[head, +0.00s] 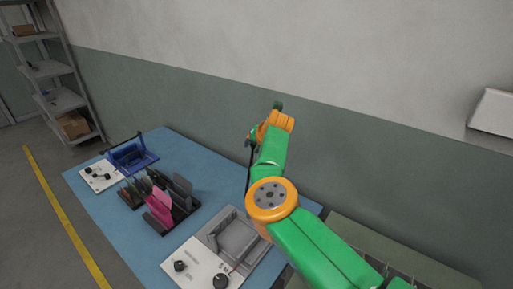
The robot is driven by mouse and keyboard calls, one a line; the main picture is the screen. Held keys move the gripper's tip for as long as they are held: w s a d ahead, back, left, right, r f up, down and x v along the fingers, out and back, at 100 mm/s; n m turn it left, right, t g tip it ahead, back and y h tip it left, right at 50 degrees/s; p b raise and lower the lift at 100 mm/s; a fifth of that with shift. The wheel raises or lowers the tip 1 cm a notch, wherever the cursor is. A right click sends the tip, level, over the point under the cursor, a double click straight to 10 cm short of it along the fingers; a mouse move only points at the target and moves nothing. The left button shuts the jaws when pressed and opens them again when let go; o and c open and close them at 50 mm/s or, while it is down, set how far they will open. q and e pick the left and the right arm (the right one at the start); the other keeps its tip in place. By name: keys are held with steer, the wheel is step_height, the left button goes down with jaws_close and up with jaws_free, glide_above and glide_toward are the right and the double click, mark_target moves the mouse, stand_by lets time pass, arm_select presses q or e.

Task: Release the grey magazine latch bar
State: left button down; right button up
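My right arm reaches in from the lower right, and its wrist and gripper (252,140) are above the back edge of the blue table. A thin dark part hangs down below the wrist; I cannot tell whether it is a finger or something held. The finger opening is too small and too covered to read. A grey tray-like unit (229,238) stands on the table below the arm, partly hidden by it. I cannot pick out the grey magazine latch bar with certainty. My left gripper is not in view.
The blue table (190,160) carries a rack with pink (159,206) and grey plates, a blue box with a dark handle (130,155), and white panels with dark knobs at left (101,176) and front (196,262). A wall stands behind; shelves (52,75) stand far left.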

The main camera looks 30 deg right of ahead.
steer(key=shift+a+r, duration=0.25)
steer(key=shift+a, duration=0.05)
steer(key=shift+s+a+r+b, duration=0.1)
steer(key=shift+s+r+b, duration=0.1)
steer(key=shift+b, duration=0.25)
steer(key=d+b+v, duration=0.1)
steer(key=b+v, duration=0.1)
steer(key=v, duration=0.4)
steer(key=shift+s+a+b, duration=0.15)
steer(key=shift+a+b, duration=0.15)
steer(key=shift+b, duration=0.1)
